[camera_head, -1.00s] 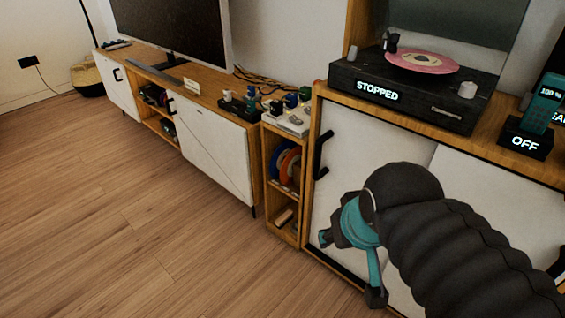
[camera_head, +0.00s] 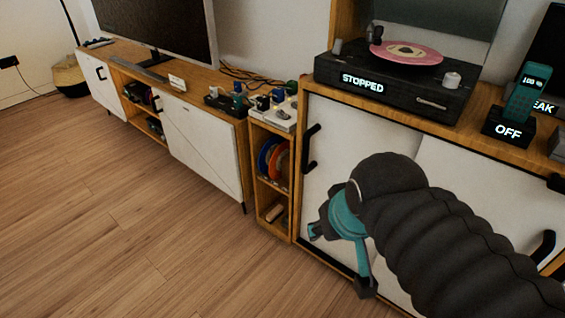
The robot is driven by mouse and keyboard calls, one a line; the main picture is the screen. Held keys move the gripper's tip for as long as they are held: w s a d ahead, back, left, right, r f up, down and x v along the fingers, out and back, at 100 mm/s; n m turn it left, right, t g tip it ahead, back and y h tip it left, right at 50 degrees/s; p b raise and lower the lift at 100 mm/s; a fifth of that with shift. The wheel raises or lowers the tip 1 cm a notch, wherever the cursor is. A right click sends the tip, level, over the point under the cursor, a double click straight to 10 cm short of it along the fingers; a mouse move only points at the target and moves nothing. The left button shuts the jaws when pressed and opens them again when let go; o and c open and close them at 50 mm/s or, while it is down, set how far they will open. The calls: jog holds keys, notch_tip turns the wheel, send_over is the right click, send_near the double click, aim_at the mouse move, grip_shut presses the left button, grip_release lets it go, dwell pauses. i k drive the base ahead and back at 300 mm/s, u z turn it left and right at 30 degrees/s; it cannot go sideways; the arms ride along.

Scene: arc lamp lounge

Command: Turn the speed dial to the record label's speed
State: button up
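A black turntable (camera_head: 395,93) stands on the wooden cabinet at the upper right. Its front display (camera_head: 363,83) reads "STOPPED". My gripper (camera_head: 338,259) hangs in front of the cabinet's white doors, below and apart from the turntable. Its teal and dark fingers are seen from behind and look spread, with nothing visible between them.
A teal handset (camera_head: 526,93) stands in a dock reading "OFF" right of the turntable. The white cabinet doors (camera_head: 355,140) have black handles. A narrow shelf (camera_head: 270,195) and a TV bench (camera_head: 200,145) extend left. Open wooden floor (camera_head: 110,220) lies at left.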

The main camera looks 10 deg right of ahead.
aim_at(451, 80)
jog(key=z, duration=0.5)
jog(key=k, duration=1.05)
jog(key=u, duration=0.4)
jog(key=i, duration=1.5)
jog(key=z, duration=0.45)
